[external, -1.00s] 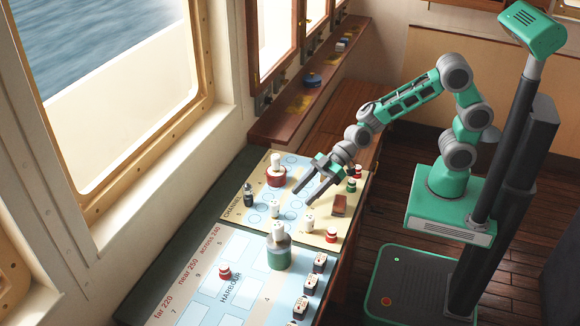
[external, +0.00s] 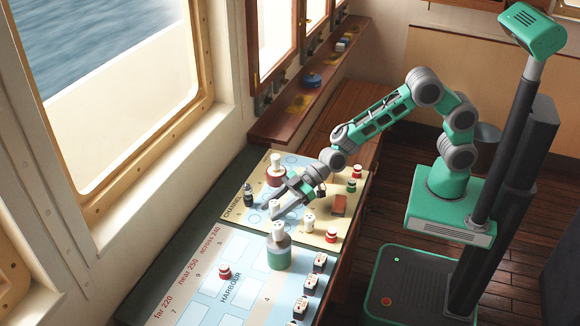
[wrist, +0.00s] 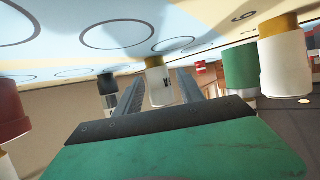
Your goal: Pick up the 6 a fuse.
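A small white upright cylinder (external: 276,206), which looks like a fuse, stands on the cream chart. In the wrist view the white fuse (wrist: 158,88) has a gold end and a dark mark, too partial to read as 6 A. My gripper (external: 270,209) is low over the chart at this fuse. In the wrist view its two fingers lie on either side of the fuse, apart, with a narrow gap showing; I cannot see them touch it. Another white fuse-like cylinder (external: 308,223) stands to the right; a similar one (wrist: 286,62) shows at the right in the wrist view.
A green-grey jar (external: 279,257) stands in front with a white piece on top. A red holder (external: 275,178) is behind the gripper, a black piece (external: 248,198) left. The blue chart is sparsely occupied.

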